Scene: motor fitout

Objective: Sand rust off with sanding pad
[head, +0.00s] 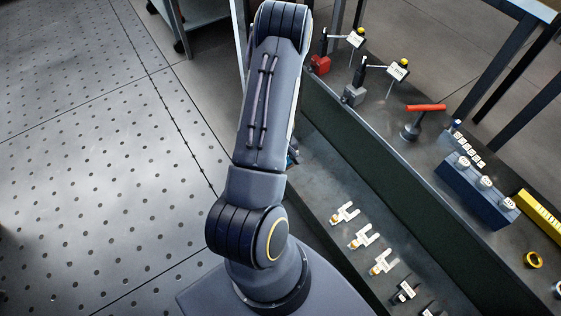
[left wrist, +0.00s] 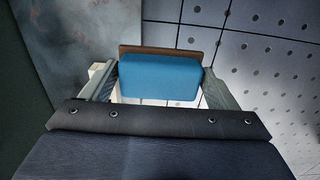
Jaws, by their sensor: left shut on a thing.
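The sanding pad (left wrist: 160,77) is a blue block with a brown face along its far edge. In the left wrist view it sits between the two fingers of my left gripper (left wrist: 158,84), which is shut on it. A pale cream block (left wrist: 97,72) shows beside the left finger; I cannot tell whether they touch. My right gripper is in neither view.
A dark bench (head: 385,135) at the right carries red and grey clamps, a red-handled tool (head: 426,108), a blue block with white-topped pieces (head: 475,192) and a yellow bar (head: 540,214). White forked pieces (head: 345,213) lie on a lower ledge. The perforated floor (head: 85,170) at left is clear.

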